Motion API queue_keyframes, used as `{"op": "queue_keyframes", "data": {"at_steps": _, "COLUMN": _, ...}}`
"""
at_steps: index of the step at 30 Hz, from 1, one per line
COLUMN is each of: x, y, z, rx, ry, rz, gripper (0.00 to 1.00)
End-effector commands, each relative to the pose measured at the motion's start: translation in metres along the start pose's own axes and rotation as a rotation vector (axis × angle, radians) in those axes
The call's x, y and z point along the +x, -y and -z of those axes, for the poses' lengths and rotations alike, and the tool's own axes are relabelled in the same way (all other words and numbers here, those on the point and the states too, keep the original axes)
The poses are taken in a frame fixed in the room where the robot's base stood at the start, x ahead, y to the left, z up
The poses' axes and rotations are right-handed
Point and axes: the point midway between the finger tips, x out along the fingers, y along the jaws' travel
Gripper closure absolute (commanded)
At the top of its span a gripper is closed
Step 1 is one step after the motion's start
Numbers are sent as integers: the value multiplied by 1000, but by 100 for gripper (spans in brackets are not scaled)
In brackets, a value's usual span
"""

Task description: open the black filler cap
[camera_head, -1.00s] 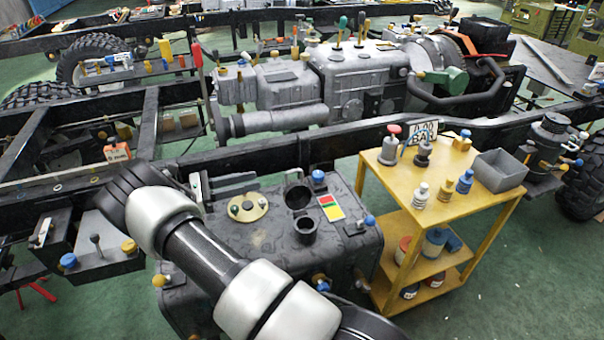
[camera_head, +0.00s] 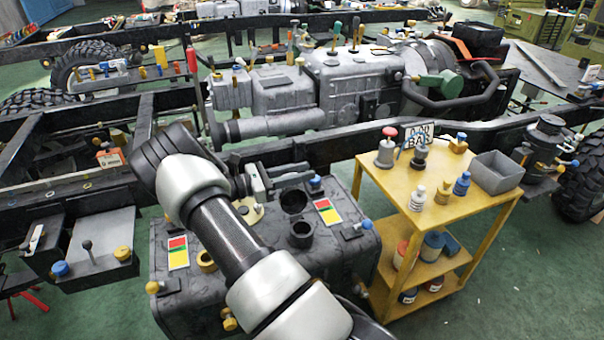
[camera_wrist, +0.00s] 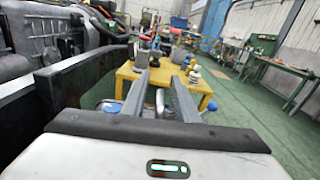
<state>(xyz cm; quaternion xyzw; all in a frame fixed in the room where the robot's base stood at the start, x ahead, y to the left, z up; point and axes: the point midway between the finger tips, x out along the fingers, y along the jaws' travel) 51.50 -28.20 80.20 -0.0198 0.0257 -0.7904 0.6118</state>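The black tank (camera_head: 345,262) stands below the chassis rail. On its top are a short black open filler neck (camera_head: 302,235) and, just behind it, a round black cup-like part (camera_head: 293,200), which looks like the filler cap swung up; I cannot tell for sure. My gripper (camera_head: 311,171) is above the tank's back edge, behind this round part, fingers pointing right. In the wrist view my gripper (camera_wrist: 159,80) shows its two fingers apart, with nothing clearly held between them. The cap cannot be made out in the wrist view.
A yellow trolley (camera_head: 395,187) with bottles, a sign and a grey bin (camera_head: 496,172) stands right of the tank. The black chassis rail (camera_head: 345,143) runs close behind my gripper. Blue and yellow fittings and a coloured label (camera_head: 327,211) surround the neck.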

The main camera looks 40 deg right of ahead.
Motion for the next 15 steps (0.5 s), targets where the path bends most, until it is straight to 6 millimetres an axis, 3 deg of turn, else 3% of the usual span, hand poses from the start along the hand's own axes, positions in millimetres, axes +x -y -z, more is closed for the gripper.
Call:
{"op": "queue_keyframes", "data": {"at_steps": 10, "x": 4, "y": 0, "z": 0, "rx": 0, "ry": 0, "rz": 0, "gripper": 73}}
{"op": "queue_keyframes", "data": {"at_steps": 15, "x": 4, "y": 0, "z": 0, "rx": 0, "ry": 0, "rz": -1, "gripper": 100}}
